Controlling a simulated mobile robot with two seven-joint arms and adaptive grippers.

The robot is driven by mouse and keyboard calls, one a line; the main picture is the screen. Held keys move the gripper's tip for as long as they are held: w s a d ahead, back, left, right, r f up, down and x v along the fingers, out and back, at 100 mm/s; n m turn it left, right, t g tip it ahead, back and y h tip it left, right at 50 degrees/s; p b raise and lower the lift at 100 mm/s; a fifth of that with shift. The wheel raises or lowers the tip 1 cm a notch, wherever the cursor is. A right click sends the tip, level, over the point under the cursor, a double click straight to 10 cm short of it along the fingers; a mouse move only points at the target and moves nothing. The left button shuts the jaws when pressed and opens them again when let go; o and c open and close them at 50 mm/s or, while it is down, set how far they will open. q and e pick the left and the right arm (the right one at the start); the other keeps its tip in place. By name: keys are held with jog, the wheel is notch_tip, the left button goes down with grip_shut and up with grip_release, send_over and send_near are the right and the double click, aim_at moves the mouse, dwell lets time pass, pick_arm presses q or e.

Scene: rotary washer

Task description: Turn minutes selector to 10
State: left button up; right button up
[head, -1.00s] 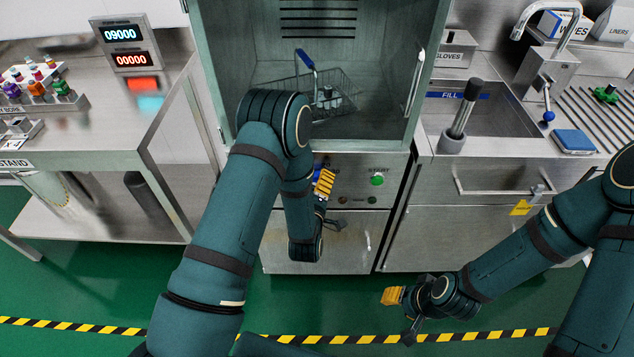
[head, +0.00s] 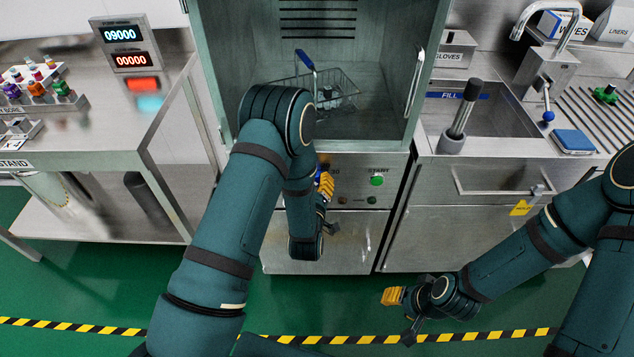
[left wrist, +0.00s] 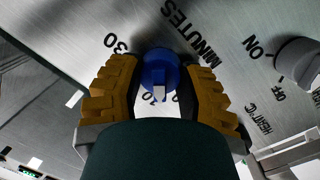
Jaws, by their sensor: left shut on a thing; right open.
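The minutes selector is a blue knob (left wrist: 160,72) on the metal panel, seen in the left wrist view. Its white mark points down in that picture. The printed word MINUTES is beside it, "30" is at its upper left, and other numerals below it are partly hidden. My left gripper (left wrist: 158,88) has its yellow-padded fingers shut on the knob from both sides. In the head view my left gripper (head: 323,190) is at the panel under the open chamber, and its arm hides most of the knob. My right gripper (head: 402,314) is open and empty, low above the floor.
A grey heater knob (left wrist: 297,62) with ON and OFF labels is close to the right finger. A green START button (head: 377,181) is right of my left gripper. A wire basket (head: 345,88) stands in the chamber. Open green floor surrounds my right gripper.

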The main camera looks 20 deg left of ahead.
pick_arm(q)
jog(key=shift+m+g, duration=0.3)
jog(key=shift+m, duration=1.8)
jog(key=o, duration=1.2)
jog(key=shift+a, duration=0.1)
jog(key=shift+o, duration=0.2)
jog(key=shift+s, duration=0.1)
jog(key=s+d+r, duration=0.1)
jog(key=s+d, duration=0.1)
jog(key=s, duration=0.9)
jog(key=shift+s+d, duration=0.15)
jog(key=shift+s, duration=0.15)
